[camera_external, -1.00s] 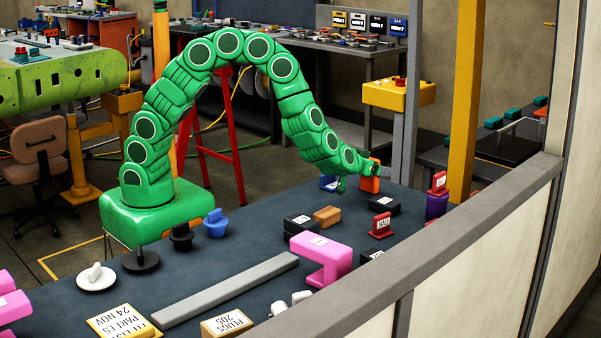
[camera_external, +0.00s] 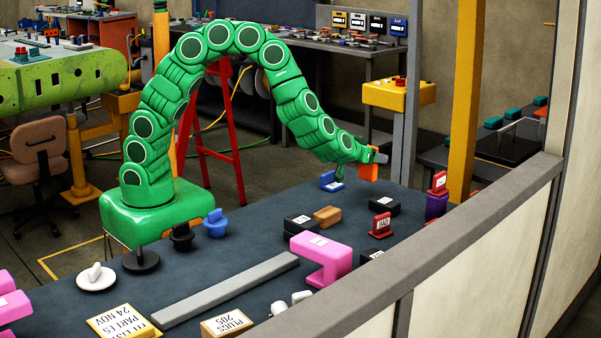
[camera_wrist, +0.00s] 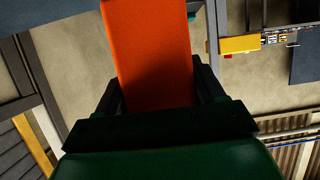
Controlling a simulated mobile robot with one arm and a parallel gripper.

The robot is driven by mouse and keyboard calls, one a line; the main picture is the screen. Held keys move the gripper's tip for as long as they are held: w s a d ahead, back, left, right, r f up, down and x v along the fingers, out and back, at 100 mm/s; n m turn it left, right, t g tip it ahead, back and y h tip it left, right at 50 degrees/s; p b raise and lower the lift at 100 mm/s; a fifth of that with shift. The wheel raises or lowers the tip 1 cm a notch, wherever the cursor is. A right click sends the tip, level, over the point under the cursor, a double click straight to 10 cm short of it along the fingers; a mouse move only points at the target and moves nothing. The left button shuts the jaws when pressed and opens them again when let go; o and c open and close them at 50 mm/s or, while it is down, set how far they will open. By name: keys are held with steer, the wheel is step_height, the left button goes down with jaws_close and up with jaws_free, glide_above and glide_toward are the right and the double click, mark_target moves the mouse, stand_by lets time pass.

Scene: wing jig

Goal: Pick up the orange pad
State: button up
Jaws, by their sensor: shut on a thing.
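The orange pad (camera_external: 369,164) is a small block held at the end of my green arm, raised above the far right part of the dark table (camera_external: 240,270). My gripper (camera_external: 374,158) is shut on it, and the pad is apart from the tabletop. In the wrist view the orange pad (camera_wrist: 150,55) fills the upper middle, between the two dark fingers of my gripper (camera_wrist: 155,90). The far end of the pad runs out of the top of that view.
A blue piece (camera_external: 332,181) sits on the table just below my gripper. Black blocks (camera_external: 384,205), a red piece (camera_external: 381,225), a brown block (camera_external: 327,215) and a pink bracket (camera_external: 322,258) stand nearby. A grey-topped wall (camera_external: 430,250) borders the table's right side.

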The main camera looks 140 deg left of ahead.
steer(key=d+r, duration=0.1)
steer(key=s+d+r, duration=0.1)
steer(key=r, duration=0.1)
steer(key=s+d+r, duration=0.1)
steer(key=shift+s+r, duration=0.25)
steer(key=shift+r, duration=0.15)
steer(key=s+d+r, duration=0.4)
steer(key=s+d, duration=0.2)
steer(key=d, duration=0.1)
steer(key=shift+r, duration=0.15)
